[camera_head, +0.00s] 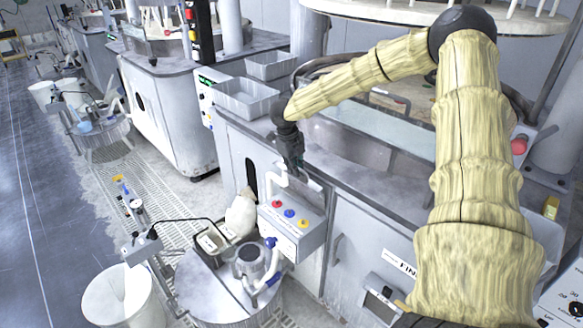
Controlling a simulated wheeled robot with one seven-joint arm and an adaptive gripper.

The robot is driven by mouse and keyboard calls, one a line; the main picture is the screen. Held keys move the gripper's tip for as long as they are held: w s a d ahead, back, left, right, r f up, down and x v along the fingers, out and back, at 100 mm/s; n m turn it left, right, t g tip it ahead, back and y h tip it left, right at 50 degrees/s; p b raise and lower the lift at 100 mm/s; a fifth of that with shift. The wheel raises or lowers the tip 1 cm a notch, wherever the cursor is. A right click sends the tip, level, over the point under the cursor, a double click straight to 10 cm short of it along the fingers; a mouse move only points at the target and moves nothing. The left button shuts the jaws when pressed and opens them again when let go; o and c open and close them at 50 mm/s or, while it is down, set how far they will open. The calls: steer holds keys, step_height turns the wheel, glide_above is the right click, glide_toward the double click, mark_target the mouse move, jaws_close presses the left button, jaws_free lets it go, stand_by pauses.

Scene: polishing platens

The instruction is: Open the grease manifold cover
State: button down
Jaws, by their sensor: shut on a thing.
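The grease manifold (310,238) is a pale grey box on the front of the grey cabinet, with red, blue and yellow fittings in a row and a printed label below them. My gripper (292,167) is black and points down just above the box. It is shut on a pale piece at the box's top, which I take to be the manifold cover (312,184). The cover stands up behind the coloured fittings, which show uncovered. The fingertips and the exact grip are small and partly hidden.
A round metal table (215,290) with a cup (250,262) and a small tray stands below the box. A white bucket (120,300) is at lower left. Grey bins (245,100) sit on the cabinet top behind my gripper. The aisle floor (45,210) at left is clear.

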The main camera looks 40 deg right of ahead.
steer(key=shift+d, duration=0.25)
stand_by(0.3)
steer(key=c, duration=1.5)
jaws_free()
steer(key=shift+r, duration=0.15)
steer(key=v, duration=1.1)
steer(key=shift+r, duration=0.35)
